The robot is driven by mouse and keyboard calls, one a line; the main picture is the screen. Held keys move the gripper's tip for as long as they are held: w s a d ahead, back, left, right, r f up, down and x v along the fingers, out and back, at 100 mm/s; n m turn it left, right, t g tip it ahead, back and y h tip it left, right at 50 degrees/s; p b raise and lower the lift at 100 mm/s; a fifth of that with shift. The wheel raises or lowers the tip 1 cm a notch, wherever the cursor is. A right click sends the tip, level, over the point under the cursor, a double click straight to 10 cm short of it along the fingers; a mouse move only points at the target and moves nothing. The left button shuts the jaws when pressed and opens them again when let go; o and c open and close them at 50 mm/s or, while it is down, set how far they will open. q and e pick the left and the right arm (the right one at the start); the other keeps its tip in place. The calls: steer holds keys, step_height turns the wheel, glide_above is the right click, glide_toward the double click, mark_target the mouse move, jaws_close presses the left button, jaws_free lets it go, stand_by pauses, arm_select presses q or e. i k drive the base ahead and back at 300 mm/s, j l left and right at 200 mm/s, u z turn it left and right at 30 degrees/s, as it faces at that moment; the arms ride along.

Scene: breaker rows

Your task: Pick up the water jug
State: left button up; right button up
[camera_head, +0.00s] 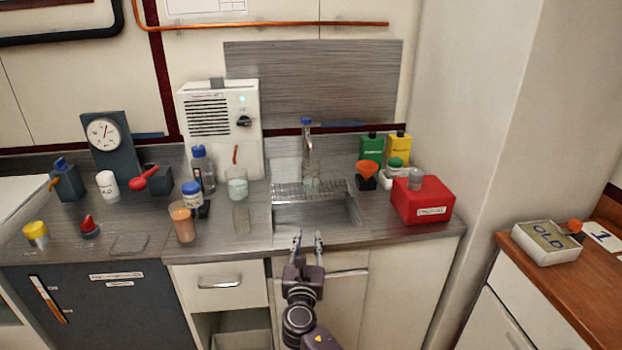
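No vessel is plainly marked as the water jug. A clear vessel with pale contents (237,186) stands on the counter in front of the white dispenser. A clear bottle with a dark blue cap (203,172) stands to its left. Another clear vessel (311,173) is under the tap at the back of the sink. I cannot tell which of these is the jug. My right gripper (308,237) is at the front edge of the sink, fingers spread and pointing away from me, with nothing between them. My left gripper is not in view.
The steel sink (316,232) has a rack (290,191) and a tap (307,136). A red box (420,203) stands right of it. An amber cup (182,222) and a blue-capped jar (191,195) stand left. The counter front left of the sink is mostly clear.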

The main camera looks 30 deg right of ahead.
mark_target(310, 168)
steer(key=i+l, duration=0.6)
steer(key=l, duration=0.2)
steer(key=i+l, duration=0.15)
steer(key=l, duration=0.25)
